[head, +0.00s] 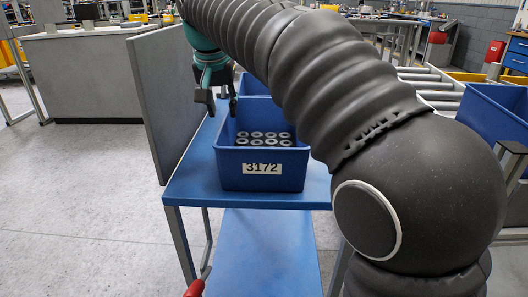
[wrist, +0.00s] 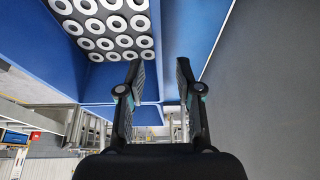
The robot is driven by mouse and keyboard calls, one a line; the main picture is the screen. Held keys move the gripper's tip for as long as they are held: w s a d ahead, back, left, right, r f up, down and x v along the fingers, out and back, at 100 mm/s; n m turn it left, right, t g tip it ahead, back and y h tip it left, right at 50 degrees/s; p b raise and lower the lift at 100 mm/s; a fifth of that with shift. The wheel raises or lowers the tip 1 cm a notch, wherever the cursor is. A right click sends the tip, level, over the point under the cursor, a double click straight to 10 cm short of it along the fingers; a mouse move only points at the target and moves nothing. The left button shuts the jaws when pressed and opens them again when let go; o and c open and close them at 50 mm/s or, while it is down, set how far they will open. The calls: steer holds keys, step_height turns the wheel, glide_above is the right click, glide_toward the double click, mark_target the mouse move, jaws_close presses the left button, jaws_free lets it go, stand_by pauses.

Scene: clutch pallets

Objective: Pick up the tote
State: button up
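A blue tote (head: 235,178) labelled 3172 stands upright on a blue table (head: 190,184) in the head view. Rows of grey ring-shaped parts (head: 264,139) lie in it. My gripper (head: 219,103) is at the tote's back left corner, near the height of its left rim. In the wrist view my gripper (wrist: 158,70) is open, its two fingers apart with nothing clamped between them. The ring parts (wrist: 108,28) show to the left there, with the tote's blue wall (wrist: 35,55) beside them. Whether a finger touches the rim I cannot tell.
A second blue tote (head: 254,84) stands just behind, partly hidden by my arm. A grey panel (head: 172,100) rises close along the table's left side. Another blue tote (head: 497,108) is at the right by a roller conveyor (head: 430,85). The floor at left is clear.

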mark_target(226, 119)
steer(key=shift+s+b+x, duration=0.15)
steer(key=shift+b+x, duration=0.15)
steer(key=shift+x, duration=1.35)
steer(key=shift+s+b+x, duration=0.15)
steer(key=shift+b+x, duration=0.1)
steer(key=shift+x, duration=1.35)
steer(key=shift+d+f, duration=0.15)
steer(key=shift+d, duration=0.05)
jaws_close()
